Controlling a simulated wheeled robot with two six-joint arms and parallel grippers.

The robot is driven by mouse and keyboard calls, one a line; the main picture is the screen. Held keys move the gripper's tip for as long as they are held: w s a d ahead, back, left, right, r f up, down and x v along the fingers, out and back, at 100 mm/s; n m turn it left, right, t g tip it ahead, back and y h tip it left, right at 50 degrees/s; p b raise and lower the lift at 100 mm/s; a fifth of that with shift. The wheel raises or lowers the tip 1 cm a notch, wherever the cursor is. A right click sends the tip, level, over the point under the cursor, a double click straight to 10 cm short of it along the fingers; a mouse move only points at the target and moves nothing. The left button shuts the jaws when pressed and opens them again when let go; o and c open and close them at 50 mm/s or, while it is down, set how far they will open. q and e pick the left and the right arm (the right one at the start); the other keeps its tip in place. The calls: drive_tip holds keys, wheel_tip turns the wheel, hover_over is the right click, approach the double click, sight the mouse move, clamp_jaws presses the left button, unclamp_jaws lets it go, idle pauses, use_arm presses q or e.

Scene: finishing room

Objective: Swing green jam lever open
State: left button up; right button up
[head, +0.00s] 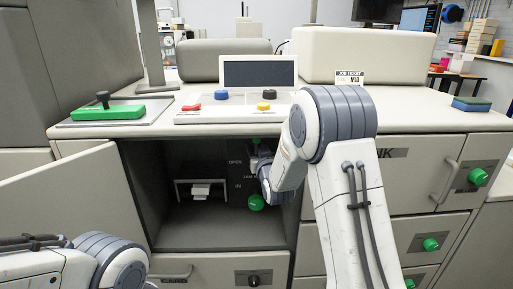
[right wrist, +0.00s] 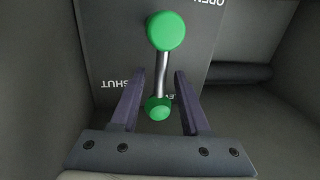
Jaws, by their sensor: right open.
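The green jam lever (right wrist: 161,75) is a metal rod with a large green knob at the top and a smaller green knob nearer me. It is on a dark panel (right wrist: 110,45) marked OPEN and SHUT. My right gripper (right wrist: 157,76) is open, with one dark finger on each side of the rod and visible gaps between. In the head view my right arm reaches into the open cabinet bay and hides part of the panel (head: 237,175). My left gripper is out of view; only part of my left arm shows at lower left.
The bay has an open door (head: 70,195) on the left and a white paper piece (head: 201,190) inside.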

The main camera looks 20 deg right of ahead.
clamp_jaws()
idle(1.3)
